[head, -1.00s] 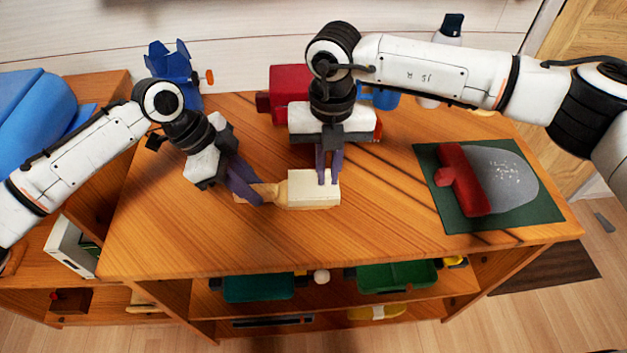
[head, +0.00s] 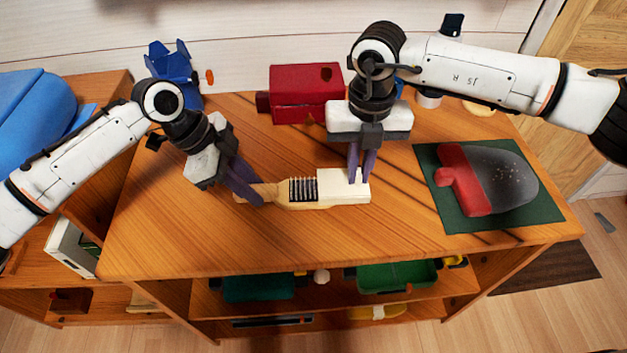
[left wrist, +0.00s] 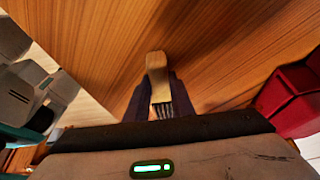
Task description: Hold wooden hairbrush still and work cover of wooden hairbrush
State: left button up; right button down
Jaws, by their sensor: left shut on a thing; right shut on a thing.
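The wooden hairbrush (head: 298,206) lies on the wooden table top, its handle to the left and its dark bristles partly bare. My left gripper (head: 256,197) is shut on the handle, which also shows in the left wrist view (left wrist: 156,70). The cream cover (head: 335,189) sits over the right part of the brush head, to the right of the bare bristles. My right gripper (head: 360,180) is shut on the cover near its right end. How much of the brush head is inside the cover is hidden.
A red box (head: 305,92) stands behind the brush. A dark green mat (head: 545,207) with a red and grey item (head: 495,180) lies at right. A blue object (head: 172,70) stands at the back left. The table front is clear, above shelves holding green trays (head: 397,276).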

jog(key=shift+d, duration=1.85)
jog(key=c, duration=1.8)
grip_release()
jog(key=shift+s, duration=0.1)
pick_arm(q)
jog(key=o, duration=1)
jog(key=shift+o, duration=0.2)
pick_arm(e)
notch_tip(320, 180, up, 6)
pick_arm(q)
jog(key=shift+r, duration=0.1)
